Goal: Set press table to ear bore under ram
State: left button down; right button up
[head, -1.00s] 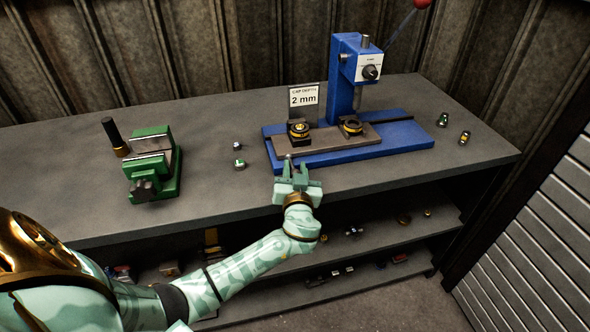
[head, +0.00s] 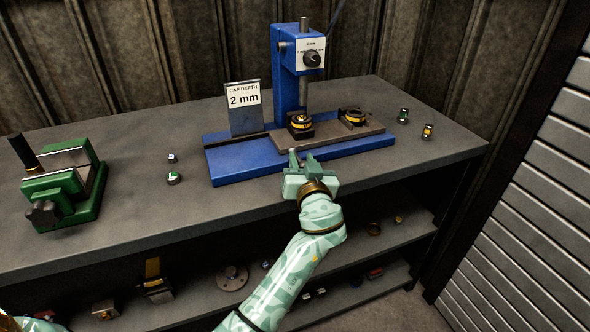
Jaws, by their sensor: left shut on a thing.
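The press table (head: 345,139), a dark grey sliding plate, lies on the blue press base (head: 240,165). It carries two dark holders with yellow rings, the left holder (head: 300,125) and the right holder (head: 353,117). The ram (head: 303,95) hangs from the blue press head, and the left holder is below it with a gap between. My left gripper (head: 302,160) is at the front left edge of the table, shut on a small part there, apparently the table's handle, mostly hidden by the fingers. My right gripper is out of view.
A green vise (head: 70,185) is at the left. Small parts lie at left (head: 174,178) and right (head: 427,131). Lower shelves hold several parts.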

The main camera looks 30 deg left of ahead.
pick_arm(q)
jog(key=shift+w+d+f, duration=0.1)
jog(key=shift+w+d, duration=0.05)
jog(key=shift+w, duration=0.05)
jog(key=shift+d+r, duration=0.1)
jog(key=shift+r, duration=0.15)
jog(key=c, duration=1.1)
grip_release()
jog(key=shift+w, duration=0.1)
jog(key=shift+w+d+f, duration=0.1)
jog(key=shift+d, duration=0.05)
